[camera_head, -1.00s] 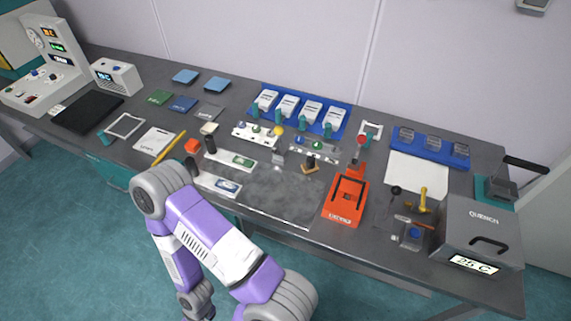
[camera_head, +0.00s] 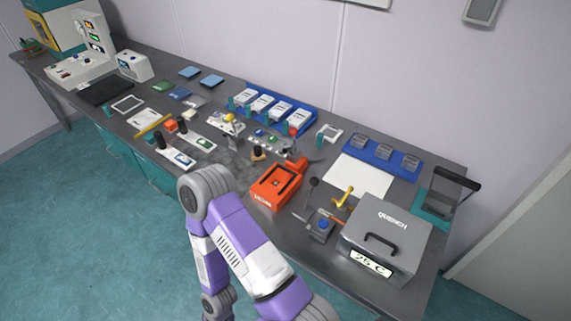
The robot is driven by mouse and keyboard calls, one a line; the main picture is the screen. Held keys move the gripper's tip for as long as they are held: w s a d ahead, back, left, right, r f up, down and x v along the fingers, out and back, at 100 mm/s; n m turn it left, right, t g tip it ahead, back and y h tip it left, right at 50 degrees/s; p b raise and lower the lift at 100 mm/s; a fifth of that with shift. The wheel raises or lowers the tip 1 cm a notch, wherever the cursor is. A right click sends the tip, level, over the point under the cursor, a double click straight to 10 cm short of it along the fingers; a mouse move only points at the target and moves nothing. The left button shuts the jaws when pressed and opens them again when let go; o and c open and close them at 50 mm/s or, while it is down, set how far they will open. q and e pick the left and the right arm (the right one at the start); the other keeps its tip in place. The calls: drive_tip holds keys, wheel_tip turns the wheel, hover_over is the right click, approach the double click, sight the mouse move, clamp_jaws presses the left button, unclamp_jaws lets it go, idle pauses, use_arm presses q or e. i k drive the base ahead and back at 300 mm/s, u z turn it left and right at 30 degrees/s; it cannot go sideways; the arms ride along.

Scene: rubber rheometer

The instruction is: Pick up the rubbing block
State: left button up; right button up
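No block is labelled as the rubbing block, so I cannot tell for sure which one it is. A small tan block with a dark knob (camera_head: 257,154) stands near the middle of the bench, left of the orange device. A small red-orange block (camera_head: 171,126) lies farther left, beside a yellow bar. One of my purple-and-white arms (camera_head: 235,240) rises in front of the bench, bent at its grey joint. Neither gripper's fingers show, and no block is seen held.
The orange device (camera_head: 276,187) sits near the bench's front edge. The grey QUENCH box (camera_head: 388,235) stands at the right end, beside a small device with a blue knob (camera_head: 321,224). A white sheet (camera_head: 358,181) lies behind them. A blue rack (camera_head: 310,108) holds white units.

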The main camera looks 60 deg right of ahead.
sight(258, 155)
drive_tip(key=z, duration=1.3)
